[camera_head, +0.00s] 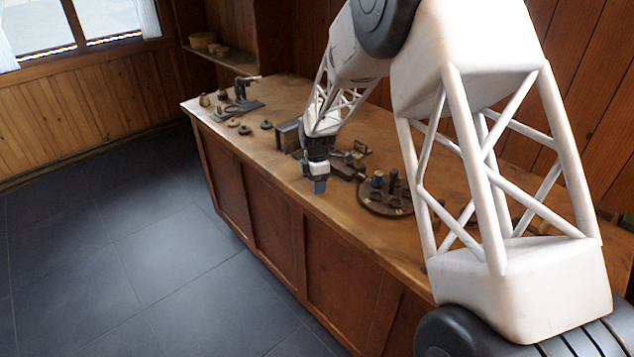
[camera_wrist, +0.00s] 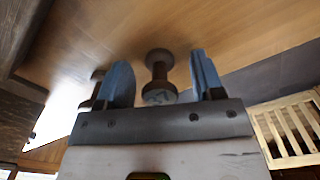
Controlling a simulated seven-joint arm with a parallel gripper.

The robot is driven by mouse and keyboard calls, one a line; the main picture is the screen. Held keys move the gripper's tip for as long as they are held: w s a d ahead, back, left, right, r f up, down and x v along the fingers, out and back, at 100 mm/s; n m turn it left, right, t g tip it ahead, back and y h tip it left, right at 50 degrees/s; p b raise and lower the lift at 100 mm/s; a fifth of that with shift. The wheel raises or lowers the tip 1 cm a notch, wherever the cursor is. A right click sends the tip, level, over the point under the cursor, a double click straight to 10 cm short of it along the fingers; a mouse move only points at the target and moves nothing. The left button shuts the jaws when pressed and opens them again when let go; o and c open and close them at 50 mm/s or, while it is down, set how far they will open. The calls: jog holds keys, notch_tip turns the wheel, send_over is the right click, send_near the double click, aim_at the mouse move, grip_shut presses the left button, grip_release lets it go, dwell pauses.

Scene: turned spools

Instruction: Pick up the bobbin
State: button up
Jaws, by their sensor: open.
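My gripper (camera_head: 319,186) is over the front part of the wooden bench top in the head view, pointing down. In the wrist view its two blue fingers (camera_wrist: 158,82) are apart with nothing gripped. A dark, waisted bobbin (camera_wrist: 159,74) with a wide flange at each end appears in the gap between the fingers, with room on both sides. I cannot tell how far beyond the fingertips it is. In the head view I cannot make this bobbin out near the gripper. Another small dark object (camera_wrist: 97,76) is partly hidden behind the left finger in the wrist view.
A round dark board (camera_head: 372,207) with upright pegs stands right of my gripper. A box-like block (camera_head: 287,136) is behind it. Several small turned pieces and a dark tool (camera_head: 240,97) are at the bench's far left. A pale slatted thing (camera_wrist: 290,128) shows in the wrist view.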

jog(key=shift+c, duration=0.3)
jog(key=c, duration=0.9)
jog(key=shift+r, duration=0.15)
jog(key=shift+r, duration=0.85)
jog(key=shift+s+r, duration=0.2)
jog(key=shift+r, duration=0.65)
jog(key=s+d, duration=0.1)
jog(key=s, duration=0.4)
jog(key=s+d+r, duration=0.1)
jog(key=s, duration=0.4)
jog(key=s+d, duration=0.2)
jog(key=s, duration=0.3)
jog(key=shift+d+r, duration=0.1)
jog(key=shift+r, duration=0.1)
jog(key=shift+w, duration=0.1)
